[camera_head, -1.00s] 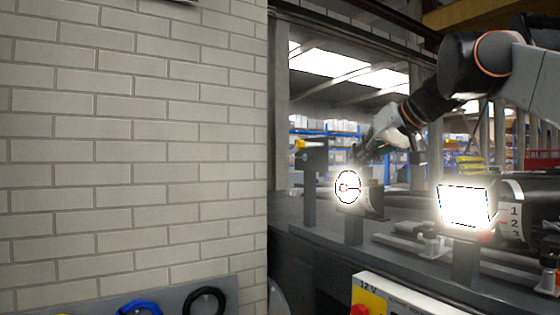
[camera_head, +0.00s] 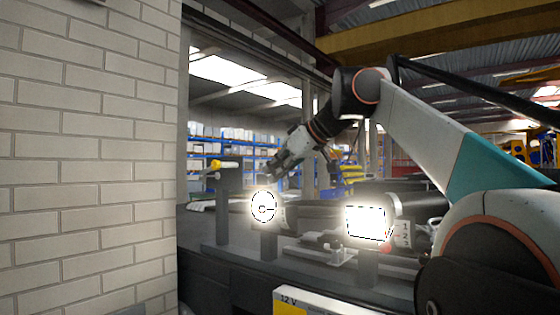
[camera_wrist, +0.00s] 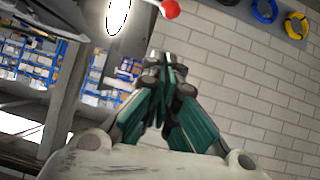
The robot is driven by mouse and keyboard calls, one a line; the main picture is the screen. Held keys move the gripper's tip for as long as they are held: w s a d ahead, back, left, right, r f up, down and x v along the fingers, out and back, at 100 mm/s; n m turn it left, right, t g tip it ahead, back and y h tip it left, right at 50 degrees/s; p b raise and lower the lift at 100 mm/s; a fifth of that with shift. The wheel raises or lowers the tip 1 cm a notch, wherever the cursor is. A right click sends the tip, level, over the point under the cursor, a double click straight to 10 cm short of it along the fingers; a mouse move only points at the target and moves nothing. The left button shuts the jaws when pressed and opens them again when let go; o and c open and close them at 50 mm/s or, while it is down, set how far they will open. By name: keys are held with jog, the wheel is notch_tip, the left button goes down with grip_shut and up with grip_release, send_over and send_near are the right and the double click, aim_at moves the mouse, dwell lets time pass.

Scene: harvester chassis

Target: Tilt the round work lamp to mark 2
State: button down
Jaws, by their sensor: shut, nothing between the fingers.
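The round work lamp (camera_head: 263,206) is lit and stands on a post on the grey bench, its bright face towards the head camera. A small plate (camera_head: 282,217) sits at its right side; I cannot read marks on it. My gripper (camera_head: 271,174) is just above the lamp in the head view, shut and empty; contact cannot be told. In the wrist view the shut fingertips (camera_wrist: 166,62) point up the picture. A glowing lamp face (camera_wrist: 117,14) is cut by the top edge there, with a red ball (camera_wrist: 171,9) on a rod to its right.
A lit rectangular lamp (camera_head: 368,222) stands to the right, with a plate marked 1, 2, 3 (camera_head: 403,235). A post with a yellow-topped piece (camera_head: 222,165) stands left. A brick wall (camera_head: 85,170) closes the left side. A 12 V box (camera_head: 325,302) is in front.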

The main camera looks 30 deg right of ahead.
send_over(262, 207)
jog(key=s, duration=0.1)
notch_tip(262, 207, down, 4)
jog(key=shift+w+d+f+p, duration=0.1)
jog(key=shift+d+f+p, duration=0.3)
jog(key=shift+f, duration=0.35)
